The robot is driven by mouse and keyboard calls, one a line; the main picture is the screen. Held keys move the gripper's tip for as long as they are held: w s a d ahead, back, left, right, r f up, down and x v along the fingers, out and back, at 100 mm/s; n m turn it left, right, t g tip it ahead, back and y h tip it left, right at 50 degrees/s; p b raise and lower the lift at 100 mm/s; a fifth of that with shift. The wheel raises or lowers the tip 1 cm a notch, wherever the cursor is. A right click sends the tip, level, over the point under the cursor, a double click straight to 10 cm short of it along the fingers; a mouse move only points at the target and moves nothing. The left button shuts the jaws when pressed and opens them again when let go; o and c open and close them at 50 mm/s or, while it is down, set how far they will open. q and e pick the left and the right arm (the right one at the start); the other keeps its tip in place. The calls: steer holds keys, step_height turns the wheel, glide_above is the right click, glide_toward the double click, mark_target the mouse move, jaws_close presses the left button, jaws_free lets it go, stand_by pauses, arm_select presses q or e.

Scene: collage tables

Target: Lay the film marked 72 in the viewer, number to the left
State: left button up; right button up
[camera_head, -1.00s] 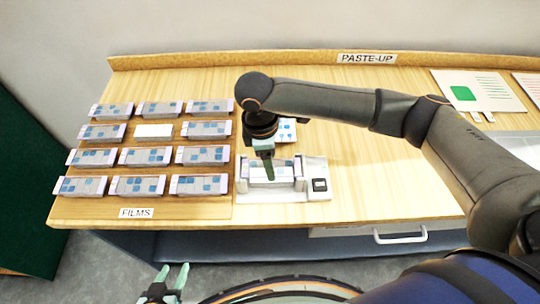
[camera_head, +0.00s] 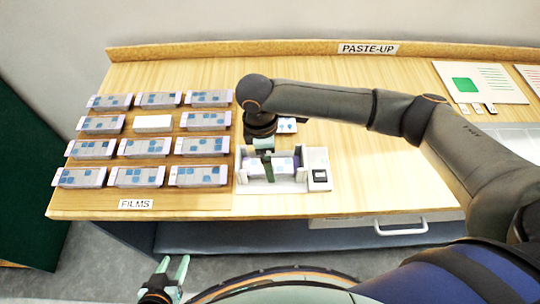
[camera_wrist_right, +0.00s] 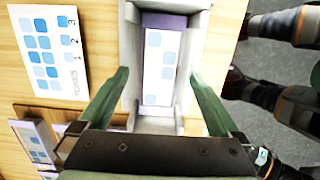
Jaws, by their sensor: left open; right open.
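The viewer (camera_head: 246,187) is a pale tray with raised end walls, beside the FILMS board. A film (camera_head: 285,163) with blue squares lies in it; it also shows in the right wrist view (camera_wrist_right: 160,70), with a purple strip at its far end. I cannot read its number. My right gripper (camera_head: 265,160) is above the viewer. In the right wrist view its open fingers (camera_wrist_right: 160,85) stand either side of the film, with nothing held between them. My left gripper (camera_head: 172,268) is open and empty, low in front of the table.
Several films (camera_head: 140,177) lie in rows on the FILMS board at left, with a plain white block (camera_head: 153,124) among them. A TONES card (camera_wrist_right: 48,50) lies behind the viewer. A sheet with a green square (camera_head: 480,83) lies at back right.

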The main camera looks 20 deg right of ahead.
step_height(320, 180, up, 12)
steer(key=a, duration=0.1)
steer(key=shift+w+a+r+p, duration=0.2)
steer(key=shift+a+r+p, duration=0.05)
steer(key=shift+p, duration=0.05)
stand_by(0.7)
